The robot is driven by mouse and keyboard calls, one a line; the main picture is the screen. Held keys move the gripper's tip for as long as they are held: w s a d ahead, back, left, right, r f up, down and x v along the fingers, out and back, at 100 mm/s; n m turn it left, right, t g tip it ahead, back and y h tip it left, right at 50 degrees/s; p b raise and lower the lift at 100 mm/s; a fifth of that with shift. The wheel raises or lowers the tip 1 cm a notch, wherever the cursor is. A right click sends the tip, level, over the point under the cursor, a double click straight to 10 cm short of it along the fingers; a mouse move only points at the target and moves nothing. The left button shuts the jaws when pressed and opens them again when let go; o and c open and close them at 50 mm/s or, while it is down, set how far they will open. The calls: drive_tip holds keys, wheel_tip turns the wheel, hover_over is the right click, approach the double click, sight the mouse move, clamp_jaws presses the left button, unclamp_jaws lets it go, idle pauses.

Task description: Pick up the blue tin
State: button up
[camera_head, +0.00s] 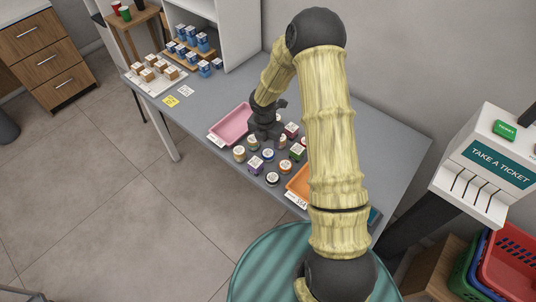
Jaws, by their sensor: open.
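A small round tin with a white lid and what looks like a blue side (268,156) stands on the grey counter (215,98), among several other tins and small boxes. It is small in the picture, so its colour is not sure. My gripper (264,137) is dark, points down and is open. It is over the back of this group, just above the blue tin in the picture and apart from it as far as I can tell. My gripper and forearm hide part of the counter behind the group.
A pink tray (230,125) lies left of the group and an orange tray (299,185) right of it, partly behind my arm. A purple box (255,166), a green box (297,152) and a dark tin (272,179) crowd the blue tin. The counter's left-middle is clear.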

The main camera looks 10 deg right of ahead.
hover_over(268, 153)
drive_tip(key=shift+s+f, duration=0.2)
drive_tip(key=shift+f, duration=1.85)
drive_tip(key=shift+w+f+p, duration=0.2)
drive_tip(key=shift+f+p, duration=0.9)
drive_tip(key=shift+f, duration=1.5)
drive_tip(key=c, duration=0.7)
